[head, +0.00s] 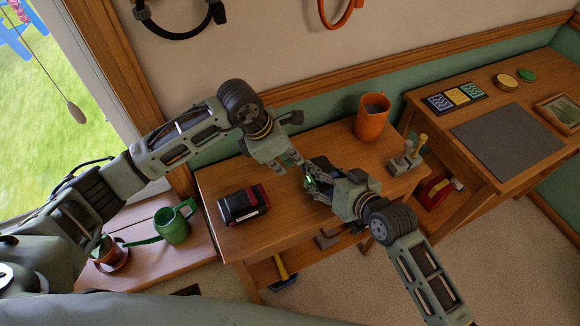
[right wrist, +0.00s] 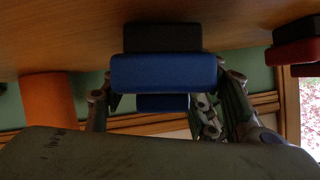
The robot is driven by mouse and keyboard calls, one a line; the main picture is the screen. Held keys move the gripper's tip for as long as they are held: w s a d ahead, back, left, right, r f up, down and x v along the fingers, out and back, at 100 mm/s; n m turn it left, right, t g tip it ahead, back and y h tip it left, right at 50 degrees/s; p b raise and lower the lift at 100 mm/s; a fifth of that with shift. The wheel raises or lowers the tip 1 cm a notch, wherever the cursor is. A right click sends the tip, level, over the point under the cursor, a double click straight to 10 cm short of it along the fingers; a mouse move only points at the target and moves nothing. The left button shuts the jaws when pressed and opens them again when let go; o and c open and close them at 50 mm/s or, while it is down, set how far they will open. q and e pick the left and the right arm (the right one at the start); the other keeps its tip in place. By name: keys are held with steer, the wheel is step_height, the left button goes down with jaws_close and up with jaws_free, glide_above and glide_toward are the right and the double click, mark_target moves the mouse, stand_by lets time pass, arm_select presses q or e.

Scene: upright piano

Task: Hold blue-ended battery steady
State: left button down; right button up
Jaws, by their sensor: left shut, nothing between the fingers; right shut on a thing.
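The blue-ended battery (right wrist: 165,73) shows in the right wrist view with its blue end toward the camera and a dark body behind. It sits between the fingers of my right gripper (right wrist: 165,100), which is shut on it. In the head view my right gripper (head: 316,180) is over the small wooden table, and the battery is mostly hidden there; I cannot make out its blue end. My left gripper (head: 290,164) is shut and empty, close beside the right gripper on its upper left.
A black and red battery-like block (head: 243,205) lies on the wooden table (head: 285,232). An orange mug (head: 372,117) and a small switch-like stand (head: 406,158) are at the right. A green watering can (head: 174,223) stands on the left bench.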

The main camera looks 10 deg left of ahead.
arm_select(q)
steer(key=v, duration=0.6)
steer(key=shift+s+a, duration=0.2)
steer(key=shift+a, duration=0.05)
arm_select(e)
steer(key=shift+w+d, duration=0.1)
steer(key=shift+d, duration=0.1)
arm_select(q)
steer(key=shift+r, duration=0.1)
arm_select(e)
steer(key=shift+r, duration=0.1)
steer(key=o, duration=1.4)
steer(key=shift+c, duration=0.2)
